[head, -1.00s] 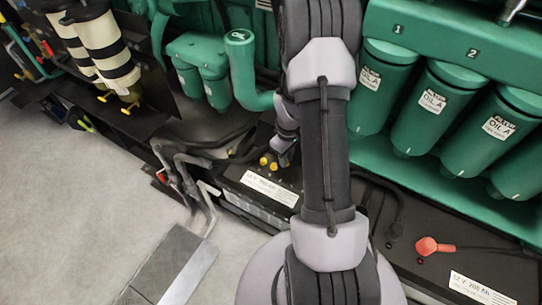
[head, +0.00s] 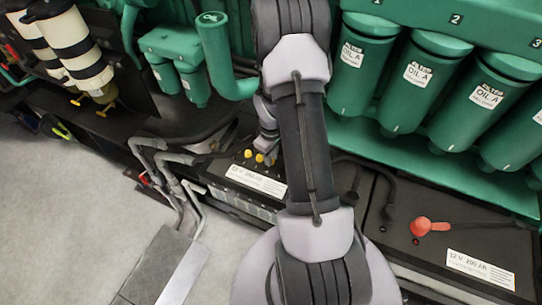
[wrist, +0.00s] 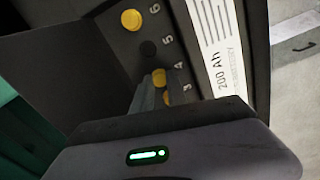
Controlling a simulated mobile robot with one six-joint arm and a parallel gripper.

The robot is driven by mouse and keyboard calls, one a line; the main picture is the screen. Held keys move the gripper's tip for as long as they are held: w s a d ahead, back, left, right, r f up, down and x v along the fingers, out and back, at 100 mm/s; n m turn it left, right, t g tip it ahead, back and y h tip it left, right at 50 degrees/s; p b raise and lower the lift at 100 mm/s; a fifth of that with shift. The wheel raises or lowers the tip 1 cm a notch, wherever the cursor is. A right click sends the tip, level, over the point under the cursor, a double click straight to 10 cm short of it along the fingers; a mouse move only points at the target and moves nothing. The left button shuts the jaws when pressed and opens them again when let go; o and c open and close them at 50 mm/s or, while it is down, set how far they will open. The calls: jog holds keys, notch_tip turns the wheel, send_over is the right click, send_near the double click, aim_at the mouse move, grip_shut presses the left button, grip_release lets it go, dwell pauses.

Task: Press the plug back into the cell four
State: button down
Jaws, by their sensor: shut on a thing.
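The battery (head: 230,172) with a white label stands low behind my arm in the head view; its top also shows in the wrist view (wrist: 200,75). Its cells are numbered 3 to 6 there. A yellow plug (wrist: 158,77) is in line with number 4, beside the grey fingers of my gripper (wrist: 146,95). My gripper is shut on this plug; whether it is seated or slightly raised cannot be told. Cell five (wrist: 148,49) shows as a dark round spot. Yellow plugs show at cell six (wrist: 131,20) and, partly hidden, at cell three (wrist: 167,98). In the head view my gripper (head: 268,158) is at the yellow plugs.
Green oil filters (head: 420,85) hang at the right above a second battery (head: 450,245) with a red terminal cover (head: 428,226). Grey pipes (head: 165,170) run left of the first battery. A dark housing (wrist: 75,70) stands close beside the cells. Open floor (head: 60,210) lies left.

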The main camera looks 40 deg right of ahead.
jog(key=shift+f, duration=0.15)
jog(key=c, duration=1.3)
grip_release()
jog(key=shift+o, duration=0.2)
jog(key=shift+r+p, duration=1.8)
jog(key=shift+r, duration=0.8)
jog(key=shift+f, duration=0.1)
grip_shut()
